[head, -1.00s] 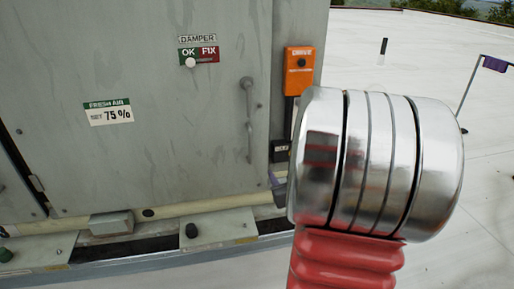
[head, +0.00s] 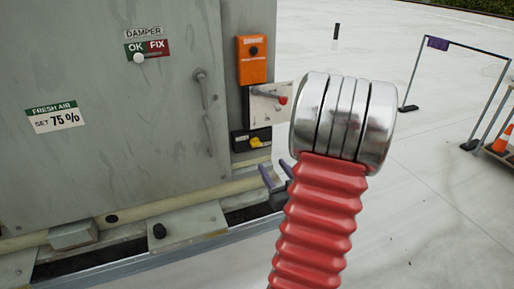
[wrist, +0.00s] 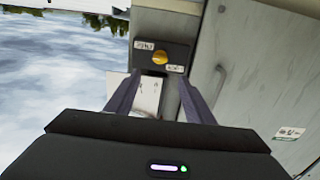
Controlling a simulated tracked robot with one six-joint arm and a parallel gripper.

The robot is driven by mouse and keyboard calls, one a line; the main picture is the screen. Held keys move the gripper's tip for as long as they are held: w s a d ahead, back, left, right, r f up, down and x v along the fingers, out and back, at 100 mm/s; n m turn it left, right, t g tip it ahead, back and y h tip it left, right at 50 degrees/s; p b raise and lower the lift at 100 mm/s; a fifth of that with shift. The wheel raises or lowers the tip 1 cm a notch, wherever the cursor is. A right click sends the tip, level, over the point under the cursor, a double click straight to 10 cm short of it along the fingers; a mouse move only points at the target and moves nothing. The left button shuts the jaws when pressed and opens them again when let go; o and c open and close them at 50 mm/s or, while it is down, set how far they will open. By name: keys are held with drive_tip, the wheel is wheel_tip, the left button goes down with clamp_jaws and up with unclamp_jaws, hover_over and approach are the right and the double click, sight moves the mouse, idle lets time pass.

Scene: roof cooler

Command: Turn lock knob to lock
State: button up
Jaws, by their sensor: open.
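In the wrist view my gripper (wrist: 159,74) is open and empty, with the knob in line between the fingertips. No contact shows.
A door handle (head: 206,110) is on the cabinet front.

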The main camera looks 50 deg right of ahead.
sight(256, 145)
drive_tip(key=x, duration=1.3)
drive_tip(key=shift+w+d, duration=0.1)
drive_tip(key=shift+w, duration=0.15)
drive_tip(key=shift+c, duration=0.2)
drive_tip(key=c, duration=0.9)
drive_tip(key=shift+c, duration=0.5)
